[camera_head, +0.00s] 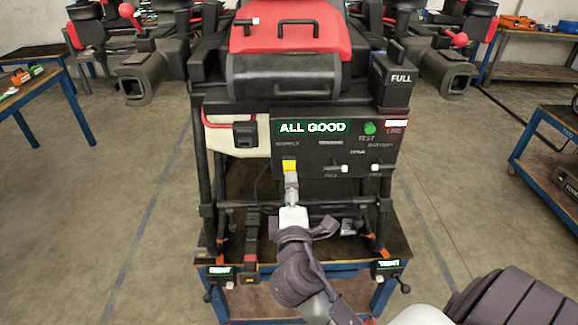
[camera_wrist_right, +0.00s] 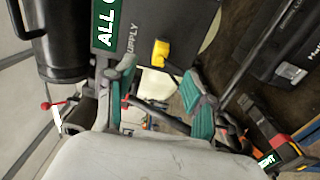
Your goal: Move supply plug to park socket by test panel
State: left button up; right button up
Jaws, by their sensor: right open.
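The yellow supply plug (camera_head: 289,166) sits at the lower left of the black test panel (camera_head: 315,150), below the SUPPLY label. In the right wrist view the yellow plug (camera_wrist_right: 160,53) is beyond the fingertips. My right gripper (camera_head: 291,188) is just below the plug in the head view, partly hidden by its own wrist. Its teal fingers (camera_wrist_right: 152,78) are apart with nothing between them. Small labels sit along the panel's lower edge, too blurred to read surely; I cannot tell which marks the park socket. My left gripper is out of view.
The panel shows an ALL GOOD display (camera_head: 312,127), a green TEST button (camera_head: 369,128) and small white levers (camera_head: 345,168). The red and black drone (camera_head: 290,50) stands above on a blue-framed stand (camera_head: 345,266). Workbenches (camera_head: 50,76) stand at both sides; floor between is clear.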

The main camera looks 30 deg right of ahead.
aim_at(290, 168)
jog(key=shift+p+x, duration=0.35)
jog(key=shift+x, duration=3.1)
grip_shut()
jog(key=shift+s, duration=0.1)
jog(key=shift+v, duration=2.95)
jog(key=shift+a, duration=0.1)
